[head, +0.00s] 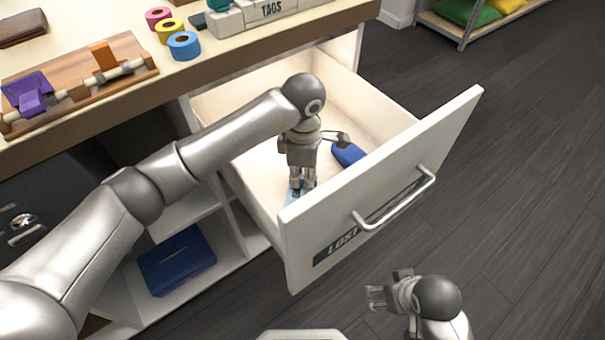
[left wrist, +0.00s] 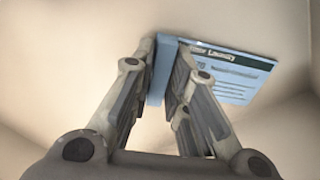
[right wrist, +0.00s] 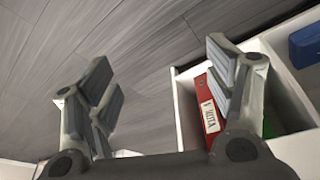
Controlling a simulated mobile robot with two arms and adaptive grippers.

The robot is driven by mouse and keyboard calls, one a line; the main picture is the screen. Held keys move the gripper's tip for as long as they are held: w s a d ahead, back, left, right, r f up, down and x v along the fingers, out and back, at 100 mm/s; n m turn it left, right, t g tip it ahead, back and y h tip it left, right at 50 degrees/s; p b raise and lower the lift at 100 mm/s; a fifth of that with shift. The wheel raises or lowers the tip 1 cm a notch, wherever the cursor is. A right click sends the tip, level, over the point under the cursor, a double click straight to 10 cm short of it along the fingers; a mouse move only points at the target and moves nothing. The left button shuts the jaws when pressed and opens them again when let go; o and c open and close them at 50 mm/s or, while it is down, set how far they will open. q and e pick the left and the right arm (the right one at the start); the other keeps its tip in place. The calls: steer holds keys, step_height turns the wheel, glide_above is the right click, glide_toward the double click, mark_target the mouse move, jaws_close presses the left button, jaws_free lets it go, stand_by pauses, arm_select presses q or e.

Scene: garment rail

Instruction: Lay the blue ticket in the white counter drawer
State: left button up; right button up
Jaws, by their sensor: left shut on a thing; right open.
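The white counter drawer (head: 462,112) is pulled open, with a metal handle and a dark label starting "LOST" on its front. My left gripper (head: 303,184) reaches down inside it, near the front left corner. It is shut on the blue ticket (head: 291,196), which is mostly hidden behind the fingers and the drawer front. In the left wrist view the ticket (left wrist: 232,76) shows a dark header with the word "Laundry" and sits between the fingers. I cannot tell whether it touches the drawer floor. My right gripper (head: 376,297) is open and empty, outside the drawer.
A dark blue object (head: 347,154) lies in the drawer. The counter (head: 235,62) above holds tape rolls (head: 184,45), a wooden rack (head: 126,48) and a "TAGS" box (head: 272,10). A blue box (head: 177,260) is on the shelf below. A red binder (right wrist: 208,112) shows in the right wrist view.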

arm_select(q)
steer(key=shift+f, duration=0.15)
steer(key=o, duration=0.7)
arm_select(e)
steer(key=shift+r, duration=0.4)
arm_select(q)
steer(key=shift+r, duration=0.25)
step_height(320, 180, up, 6)
steer(key=p, duration=0.3)
steer(key=shift+f, duration=0.2)
steer(key=shift+r+p, duration=1.7)
steer(key=shift+r, duration=1.4)
arm_select(e)
steer(key=s+d+f, duration=0.1)
steer(key=s+f, duration=0.2)
steer(key=f, duration=0.4)
steer(key=s+f, duration=0.3)
steer(key=f, duration=0.4)
steer(key=s+d+f+g, duration=0.1)
steer(key=s+f, duration=0.2)
steer(key=f, duration=0.3)
steer(key=shift+d+f, duration=0.3)
steer(key=shift+f, duration=0.1)
